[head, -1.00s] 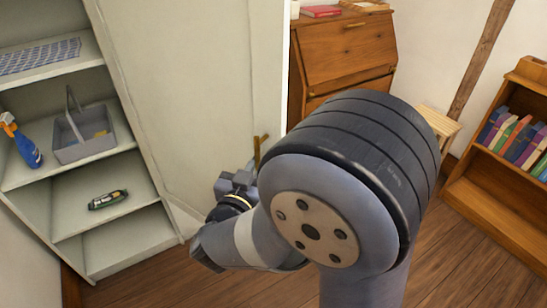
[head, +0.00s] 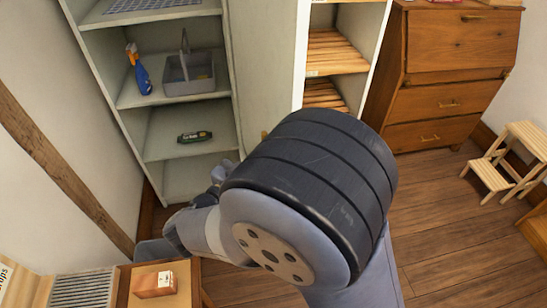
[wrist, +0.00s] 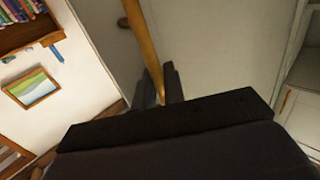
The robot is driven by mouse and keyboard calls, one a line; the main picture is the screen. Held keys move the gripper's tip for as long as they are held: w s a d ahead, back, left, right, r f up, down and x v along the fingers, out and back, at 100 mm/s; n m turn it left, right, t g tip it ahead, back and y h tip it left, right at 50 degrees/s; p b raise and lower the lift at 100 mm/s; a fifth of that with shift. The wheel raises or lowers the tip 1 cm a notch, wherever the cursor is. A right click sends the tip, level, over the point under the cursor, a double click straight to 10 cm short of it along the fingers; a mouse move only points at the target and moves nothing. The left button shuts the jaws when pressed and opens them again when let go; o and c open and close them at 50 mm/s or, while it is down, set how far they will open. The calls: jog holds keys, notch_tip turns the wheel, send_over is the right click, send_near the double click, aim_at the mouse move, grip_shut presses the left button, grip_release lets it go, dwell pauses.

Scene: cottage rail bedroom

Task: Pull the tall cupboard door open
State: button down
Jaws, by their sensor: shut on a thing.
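The tall cupboard (head: 108,135) stands open at the upper left of the head view, its shelves showing. Its pale door (head: 268,60) stands swung out to the right of the shelves, seen at a steep angle. The door also fills much of the wrist view (wrist: 215,50). A long brass bar handle (wrist: 143,40) is on the door. My gripper (wrist: 161,88) is shut on the handle, one dark finger on each side. In the head view a bit of the handle (head: 264,135) shows; my arm hides most of the gripper and the door's lower part.
The shelves hold a blue spray bottle (head: 138,70), a grey caddy (head: 190,78) and a dark green item (head: 195,137). A wooden bureau (head: 450,80) and a step stool (head: 510,160) stand right. A table with a small box (head: 153,284) is at lower left. Floor between is clear.

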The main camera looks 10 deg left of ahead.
jog(key=c, duration=1.6)
grip_release()
jog(key=b+v, duration=0.1)
jog(key=v, duration=0.9)
jog(key=shift+s+a, duration=0.2)
jog(key=shift+s, duration=0.15)
jog(key=shift+w, duration=0.1)
jog(key=p+x, duration=0.1)
jog(key=x, duration=0.9)
jog(key=shift+w+d, duration=0.2)
jog(key=shift+w, duration=0.1)
jog(key=shift+d, duration=0.1)
jog(key=shift+w+d, duration=0.1)
